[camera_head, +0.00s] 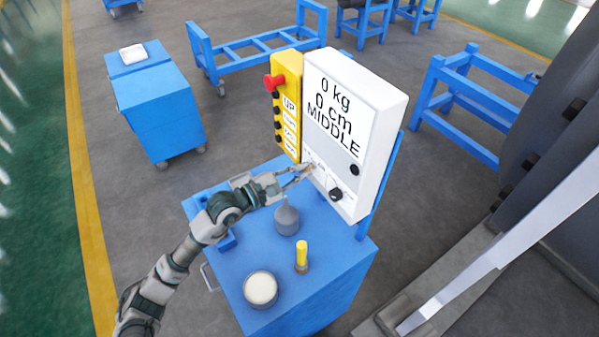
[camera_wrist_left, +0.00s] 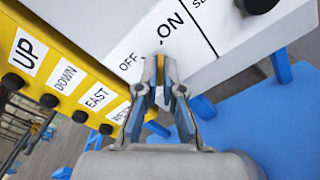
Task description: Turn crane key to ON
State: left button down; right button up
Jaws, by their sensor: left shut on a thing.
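The white crane panel (camera_head: 377,102) stands upright on the blue cart and reads "0 kg", "0 cm" and "MIDDLE". In the left wrist view the panel (camera_wrist_left: 225,62) carries the labels OFF and ON. My left gripper (camera_head: 308,170) reaches the panel's lower left part, and in the wrist view its fingertips (camera_wrist_left: 161,62) are closed together just below these labels. It is shut on the crane key, which the fingers mostly hide. I cannot tell which way the key points. My right gripper is not in view.
A yellow button box (camera_head: 287,100) with a red knob (camera_head: 273,82) adjoins the panel's left side. A black knob (camera_head: 336,193) sits on the panel's lower right. On the blue cart (camera_head: 325,273) stand a grey funnel-shaped item (camera_head: 287,219), a yellow-handled tool (camera_head: 301,254) and a round container (camera_head: 261,289).

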pick_arm(q)
jog(key=shift+r, duration=0.35)
jog(key=c, duration=1.5)
grip_release()
jog(key=shift+w, duration=0.1)
jog(key=shift+o, duration=0.9)
jog(key=shift+f, duration=0.1)
jog(key=shift+d+f, duration=0.1)
jog(key=shift+f, duration=0.05)
jog(key=v, duration=1.2)
